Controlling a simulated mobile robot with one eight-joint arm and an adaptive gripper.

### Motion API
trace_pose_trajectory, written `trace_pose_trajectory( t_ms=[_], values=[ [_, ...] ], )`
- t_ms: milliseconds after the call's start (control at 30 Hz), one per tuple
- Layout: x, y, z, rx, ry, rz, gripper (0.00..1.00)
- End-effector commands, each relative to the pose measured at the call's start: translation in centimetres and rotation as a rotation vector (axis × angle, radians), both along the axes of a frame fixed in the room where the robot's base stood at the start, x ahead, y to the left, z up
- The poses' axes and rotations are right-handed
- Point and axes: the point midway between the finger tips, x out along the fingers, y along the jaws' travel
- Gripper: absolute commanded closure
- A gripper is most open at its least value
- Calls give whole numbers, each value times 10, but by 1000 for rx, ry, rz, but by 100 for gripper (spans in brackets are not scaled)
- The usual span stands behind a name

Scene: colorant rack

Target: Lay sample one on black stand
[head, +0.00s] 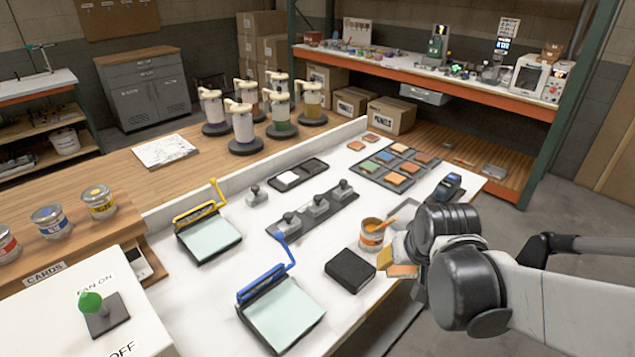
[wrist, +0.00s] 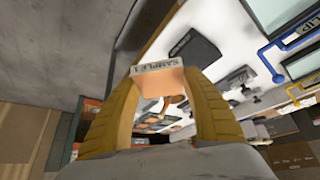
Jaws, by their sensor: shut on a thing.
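Sample one is a small peach-orange card with a grey "SAMPLE 1" label strip. It shows in the wrist view (wrist: 160,84) between my gripper's yellow fingers (wrist: 165,82). My gripper (head: 391,262) is shut on it, and the card (head: 404,271) sticks out below the fingers in the head view. The black stand (head: 350,270) is a dark square block on the white table, left of my gripper and apart from the card. It also shows in the wrist view (wrist: 191,42), beyond the card. Nothing lies on the stand.
An open paint can (head: 371,236) with an orange stick stands just behind the black stand. A blue-handled press (head: 283,312) is to its left, and a yellow-handled press (head: 209,236) farther back. A tray of colour cards (head: 381,183) lies behind the can. The white table (head: 318,262) has bare room around the stand.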

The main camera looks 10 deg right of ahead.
Motion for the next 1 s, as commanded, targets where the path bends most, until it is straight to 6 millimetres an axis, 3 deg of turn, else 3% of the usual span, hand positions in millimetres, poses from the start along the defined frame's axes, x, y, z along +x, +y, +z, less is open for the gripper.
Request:
trace_pose_trajectory(
  t_ms=[300, 500, 700, 900, 1000],
  values=[
    [57, 38, -46, 0, 0, 6, 70],
    [88, 57, -66, 0, 0, 2, 70],
    [96, 62, -74, 0, 0, 1, 70],
    [96, 62, -106, 0, 0, 0, 70],
    [96, 62, -111, 0, 0, 0, 70]
  ],
)
